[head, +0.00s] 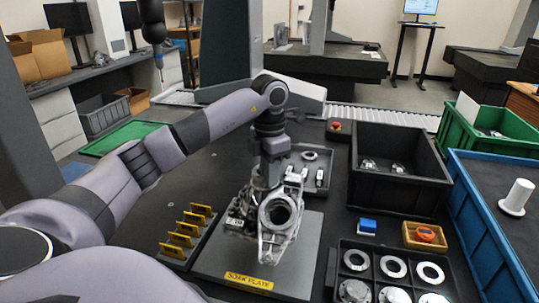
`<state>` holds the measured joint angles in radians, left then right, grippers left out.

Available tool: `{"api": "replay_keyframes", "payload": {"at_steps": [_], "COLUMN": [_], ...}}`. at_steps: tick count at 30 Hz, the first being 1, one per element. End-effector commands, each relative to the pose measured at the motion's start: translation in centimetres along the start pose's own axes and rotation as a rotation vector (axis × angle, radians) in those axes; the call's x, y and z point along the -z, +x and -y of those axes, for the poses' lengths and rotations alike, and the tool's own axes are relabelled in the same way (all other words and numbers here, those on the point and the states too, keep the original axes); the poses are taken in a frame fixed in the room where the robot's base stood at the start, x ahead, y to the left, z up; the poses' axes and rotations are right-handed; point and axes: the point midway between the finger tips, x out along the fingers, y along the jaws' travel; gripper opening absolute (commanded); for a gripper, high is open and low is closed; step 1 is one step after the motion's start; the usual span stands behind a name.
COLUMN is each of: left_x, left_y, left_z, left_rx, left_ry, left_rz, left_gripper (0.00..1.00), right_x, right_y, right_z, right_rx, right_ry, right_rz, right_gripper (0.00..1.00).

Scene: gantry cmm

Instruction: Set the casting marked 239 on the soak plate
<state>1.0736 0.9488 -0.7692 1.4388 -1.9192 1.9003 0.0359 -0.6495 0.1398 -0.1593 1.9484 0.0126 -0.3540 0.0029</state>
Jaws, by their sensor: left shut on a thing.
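The soak plate (215,262) is a grey square slab with a yellow "SOAK PLATE" label on its front edge, in the lower middle of the head view. My left gripper (270,186) points down over it and is shut on a grey metal casting (265,214). The casting has a large round ring facing me and a bracket-like body. It is over the plate; I cannot tell whether its base touches. A small tag on its left side is too small to read surely. My right gripper is not in view.
Yellow numbered markers (181,240) stand in a rack left of the plate. Right are a black bin (400,190), a tray of rings (393,267), a blue block (366,226) and an orange-topped box (425,236). Behind lie a small tray (311,157) and a red button (335,126).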

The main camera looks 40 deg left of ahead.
Motion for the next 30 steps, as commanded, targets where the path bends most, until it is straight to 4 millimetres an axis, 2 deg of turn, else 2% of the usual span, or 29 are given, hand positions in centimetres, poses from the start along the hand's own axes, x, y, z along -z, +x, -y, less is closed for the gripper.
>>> {"api": "replay_keyframes", "payload": {"at_steps": [6,14,22,30], "left_x": [-0.2,-0.2,-0.2,-0.2], "left_y": [2.0,3.1,6.2,6.7], "left_z": [-0.1,-0.1,-0.1,-0.1], "left_rx": [-0.001,-0.001,0.000,-0.001], "left_ry": [0.000,0.000,-0.001,-0.001], "left_rz": [0.013,0.013,0.012,0.015], "left_gripper": [0.00,0.00,0.00,0.00], "right_x": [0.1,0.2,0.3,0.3], "right_y": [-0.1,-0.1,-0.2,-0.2], "right_z": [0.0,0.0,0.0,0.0], "right_rx": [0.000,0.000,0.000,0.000], "right_ry": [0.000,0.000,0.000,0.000], "right_rz": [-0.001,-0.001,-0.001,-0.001], "right_gripper": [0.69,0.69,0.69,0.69]}}
